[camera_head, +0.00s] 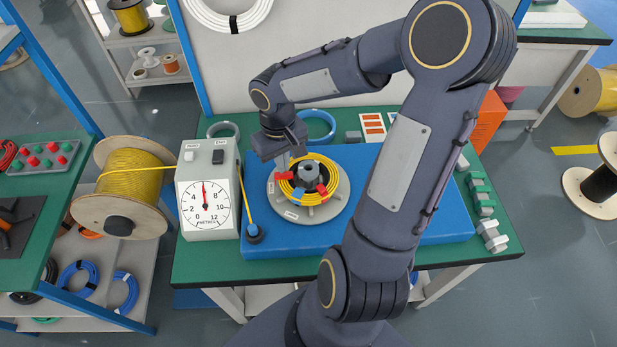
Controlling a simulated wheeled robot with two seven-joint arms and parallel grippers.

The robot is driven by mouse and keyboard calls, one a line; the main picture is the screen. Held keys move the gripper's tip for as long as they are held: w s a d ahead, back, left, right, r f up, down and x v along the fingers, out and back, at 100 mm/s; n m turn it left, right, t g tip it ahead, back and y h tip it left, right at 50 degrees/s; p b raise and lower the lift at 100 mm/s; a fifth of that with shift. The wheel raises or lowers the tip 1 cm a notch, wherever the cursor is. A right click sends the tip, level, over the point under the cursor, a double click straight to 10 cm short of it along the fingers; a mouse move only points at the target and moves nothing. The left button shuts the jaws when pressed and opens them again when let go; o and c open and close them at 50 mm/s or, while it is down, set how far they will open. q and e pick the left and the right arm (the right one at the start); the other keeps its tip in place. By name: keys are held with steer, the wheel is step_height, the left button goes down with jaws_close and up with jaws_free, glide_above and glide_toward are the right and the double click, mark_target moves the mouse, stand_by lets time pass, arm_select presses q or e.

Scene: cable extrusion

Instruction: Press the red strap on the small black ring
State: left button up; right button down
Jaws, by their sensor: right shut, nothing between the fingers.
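A yellow cable coil (325,168) lies on a round grey turntable (337,198). Inside it, around the grey hub (309,171), is a dark area that looks like the small black ring; its edges are partly hidden. A red strap (284,176) lies at the coil's left side, and another red strap piece (322,189) is at the lower right of the hub. My left gripper is not in view.
A meter box with a dial (209,205) stands left of the turntable, with a yellow spool (133,185) beyond. A blue ring (319,127) lies behind on the green bench (206,265). Grey-green blocks (484,205) line the right edge. My right arm covers the centre-right.

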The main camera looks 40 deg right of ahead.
steer(key=shift+f+b, duration=1.1)
steer(key=shift+f, duration=0.1)
stand_by(0.4)
steer(key=shift+f+b, duration=0.55)
steer(key=shift+b, duration=0.05)
steer(key=shift+f, duration=0.15)
stand_by(0.3)
steer(key=shift+r+p, duration=0.75)
steer(key=shift+r, duration=0.15)
step_height(320, 180, up, 7)
steer(key=p, duration=0.5)
steer(key=shift+f, duration=0.1)
stand_by(0.4)
